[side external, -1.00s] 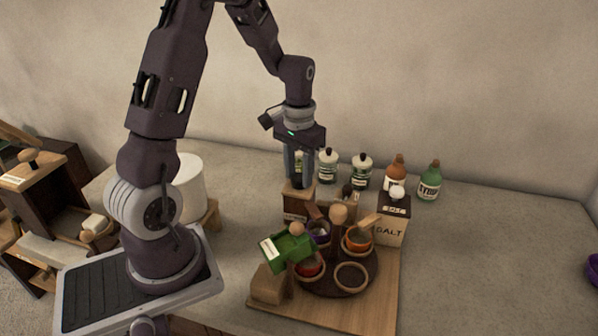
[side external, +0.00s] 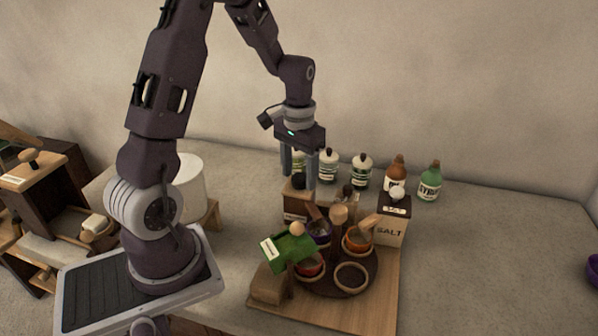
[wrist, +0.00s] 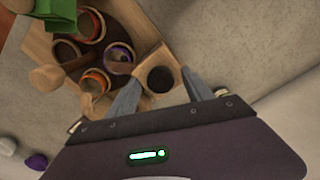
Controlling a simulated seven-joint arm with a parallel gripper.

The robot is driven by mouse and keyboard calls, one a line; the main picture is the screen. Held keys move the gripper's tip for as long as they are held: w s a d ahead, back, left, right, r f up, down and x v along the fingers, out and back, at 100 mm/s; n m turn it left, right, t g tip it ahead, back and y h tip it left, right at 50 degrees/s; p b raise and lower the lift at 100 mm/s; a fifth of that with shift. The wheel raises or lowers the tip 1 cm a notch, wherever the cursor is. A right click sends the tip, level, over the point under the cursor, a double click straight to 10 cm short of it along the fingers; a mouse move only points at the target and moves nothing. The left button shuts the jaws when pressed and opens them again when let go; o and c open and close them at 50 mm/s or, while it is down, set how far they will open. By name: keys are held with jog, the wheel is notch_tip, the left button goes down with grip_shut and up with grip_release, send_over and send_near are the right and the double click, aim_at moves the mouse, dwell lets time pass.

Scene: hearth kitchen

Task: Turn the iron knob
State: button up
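The iron knob (side external: 298,182) is a dark round knob on top of a small wooden box (side external: 296,209) behind the spice carousel. In the wrist view the knob (wrist: 160,79) shows as a black disc on the pale wooden top. My gripper (side external: 298,176) points down over the box, with its fingers spread to either side of the knob. The wrist view shows the open gripper (wrist: 159,86) with a gap between each finger and the knob. Nothing is held. The exact height of the fingertips relative to the knob is hard to tell.
A round carousel (side external: 325,285) with several small bowls stands in front on a wooden board (side external: 383,300). A green box (side external: 286,250) is tilted at its left. A salt box (side external: 392,222) is at the right. Several bottles (side external: 362,172) stand behind.

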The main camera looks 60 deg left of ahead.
aim_at(299, 177)
notch_tip(299, 177, up, 7)
jog(key=shift+f, duration=0.1)
jog(key=shift+d+r, duration=0.15)
jog(key=shift+r, duration=0.15)
jog(key=s+d+r+m+t, duration=0.1)
jog(key=s+d+r+t, duration=0.1)
jog(key=s+d+r, duration=0.3)
jog(key=s+d+r+m+t, duration=0.2)
jog(key=s+d+r, duration=0.3)
jog(key=s+d, duration=0.6)
jog(key=shift+s+d+m+t, duration=0.3)
jog(key=shift+s+t, duration=0.35)
jog(key=shift+t, duration=0.15)
